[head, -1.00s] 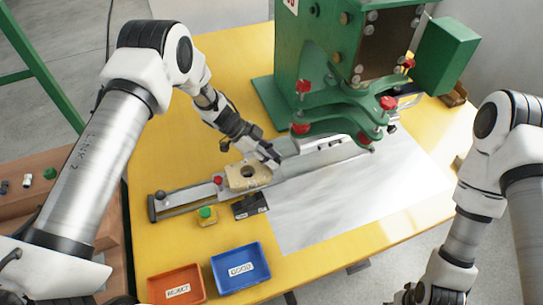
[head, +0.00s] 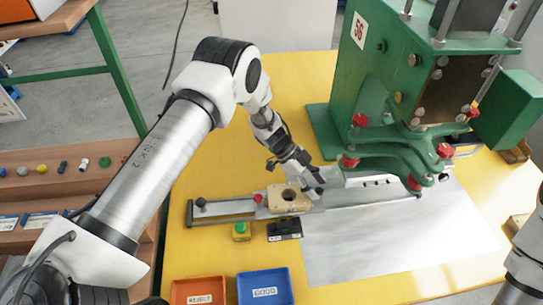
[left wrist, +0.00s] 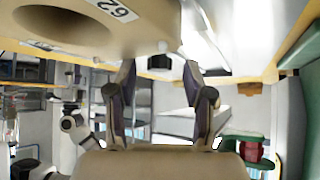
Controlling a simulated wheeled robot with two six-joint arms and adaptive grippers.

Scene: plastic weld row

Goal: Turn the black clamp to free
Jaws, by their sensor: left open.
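My left gripper (head: 318,188) is low over the rail, at the right side of the tan block (head: 288,198) with a round hole. In the left wrist view its two fingers (left wrist: 160,72) are apart and nothing is held between them. A small black piece (left wrist: 160,62) shows just beyond the fingertips; it may be the black clamp, but I cannot tell, nor how it is turned. In the head view the gripper covers that spot. The tan block, marked 62, fills the top left of the left wrist view (left wrist: 90,28). My right gripper is out of view.
The green press (head: 400,110) with red-knobbed arms stands close right of my left gripper. A green button (head: 240,230) and a black box (head: 285,230) sit in front of the rail. An orange reject tray (head: 199,292) and a blue good tray (head: 265,289) are at the front.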

